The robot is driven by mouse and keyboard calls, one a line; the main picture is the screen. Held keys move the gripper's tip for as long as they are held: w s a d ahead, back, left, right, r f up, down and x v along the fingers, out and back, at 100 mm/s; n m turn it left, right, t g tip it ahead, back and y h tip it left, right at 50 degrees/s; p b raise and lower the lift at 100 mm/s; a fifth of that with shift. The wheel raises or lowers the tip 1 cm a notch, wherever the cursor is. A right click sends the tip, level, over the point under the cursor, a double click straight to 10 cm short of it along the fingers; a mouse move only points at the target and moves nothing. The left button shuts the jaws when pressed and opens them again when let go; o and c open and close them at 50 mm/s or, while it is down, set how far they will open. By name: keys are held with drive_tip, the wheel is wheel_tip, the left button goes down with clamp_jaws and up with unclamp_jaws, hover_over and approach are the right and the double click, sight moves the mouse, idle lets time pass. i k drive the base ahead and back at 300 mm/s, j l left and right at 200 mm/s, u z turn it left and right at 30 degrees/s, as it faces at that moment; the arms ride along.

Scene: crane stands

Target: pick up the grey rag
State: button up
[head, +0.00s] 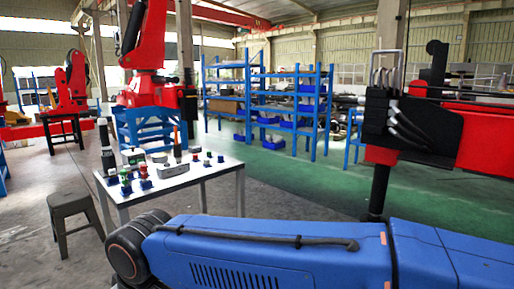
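A white-topped table (215,172) stands left of the middle in the head view, with several small things on it. A flat light-grey thing (173,170) lies near the middle of the tabletop; it may be the grey rag, but it is too small to tell for sure. Another greyish thing (133,156) lies at the table's back left, and I cannot tell what it is. My blue arm crosses the bottom of the view, in front of the table. My gripper is not in view, so its state and what it holds are hidden.
Dark upright bottle-like things (106,148) and small red, green and blue parts (146,181) share the tabletop. A grey stool (72,212) stands at its left. A red and black machine (410,125) stands at right. Blue shelves (290,100) stand behind open green floor (270,168).

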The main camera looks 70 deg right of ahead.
sight(197, 149)
drive_tip(key=z, duration=1.5)
